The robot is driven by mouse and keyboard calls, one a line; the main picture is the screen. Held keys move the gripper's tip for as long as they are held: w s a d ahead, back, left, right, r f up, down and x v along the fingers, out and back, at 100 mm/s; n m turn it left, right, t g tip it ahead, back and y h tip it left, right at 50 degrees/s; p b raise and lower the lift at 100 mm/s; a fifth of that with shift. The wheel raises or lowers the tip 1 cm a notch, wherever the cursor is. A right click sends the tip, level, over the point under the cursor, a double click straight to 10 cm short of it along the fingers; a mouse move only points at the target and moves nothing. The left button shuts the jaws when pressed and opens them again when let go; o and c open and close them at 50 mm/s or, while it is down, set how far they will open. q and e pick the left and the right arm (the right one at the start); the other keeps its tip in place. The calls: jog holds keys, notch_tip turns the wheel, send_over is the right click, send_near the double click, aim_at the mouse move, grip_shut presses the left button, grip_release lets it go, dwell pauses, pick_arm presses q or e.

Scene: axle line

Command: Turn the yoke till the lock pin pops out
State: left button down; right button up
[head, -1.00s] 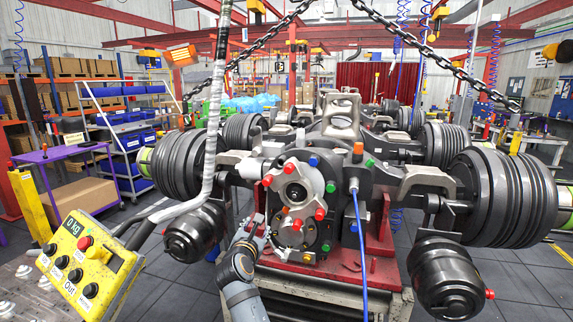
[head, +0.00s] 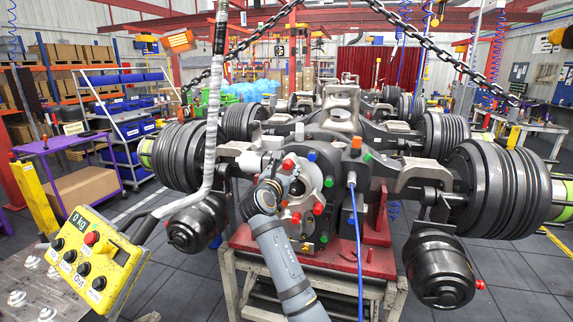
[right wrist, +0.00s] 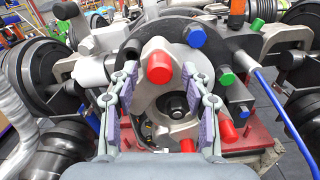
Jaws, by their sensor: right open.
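The yoke (right wrist: 152,95) is a silver forked flange with red caps on the front of the axle housing. A large red cap (right wrist: 159,68) sits on its upper arm in the right wrist view. My right gripper (right wrist: 159,72) is open, its purple-padded fingers on either side of that upper arm; I cannot tell whether they touch it. In the head view my right gripper (head: 276,180) is in front of the yoke's left side and partly hides it; its lower red caps (head: 318,208) stay visible. I cannot pick out the lock pin for certain. My left gripper is not in view.
A blue hose (head: 358,240) hangs right of the yoke. A wrapped white cable (head: 211,130) and a yellow control box (head: 92,255) are at the left. Black chamber canisters (head: 440,268) flank the red stand (head: 375,258). Chains hang above.

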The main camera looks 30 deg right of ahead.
jog(key=shift+w+d, duration=0.3)
grip_shut()
dwell(0.3)
